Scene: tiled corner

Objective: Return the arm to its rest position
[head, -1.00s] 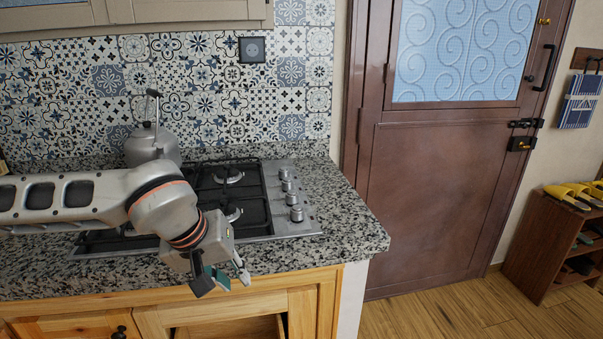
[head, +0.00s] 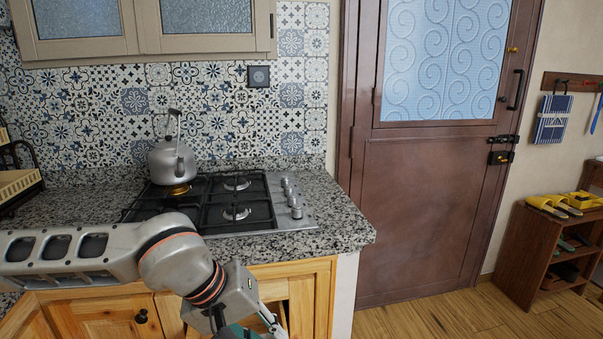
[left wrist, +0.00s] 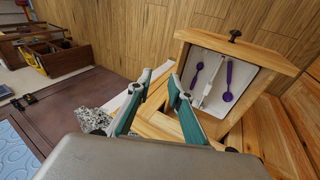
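My left arm comes in from the left in the head view, bent in front of the stove and counter. Its gripper (head: 256,331) points down at the bottom edge, partly cut off by the frame. In the left wrist view the two teal-lined fingers of the left gripper (left wrist: 160,80) stand apart with nothing between them. Beyond them is an open wooden drawer (left wrist: 240,52) holding two purple utensils (left wrist: 229,82) and a pale one (left wrist: 213,82). My right arm and gripper are in neither view.
A metal kettle (head: 172,160) stands on a back burner of the gas stove (head: 302,222). The granite counter (head: 345,226) ends at the right, beside a brown door (head: 420,210). A shoe rack (head: 521,250) stands at far right. Wooden floor (head: 420,318) before the door is clear.

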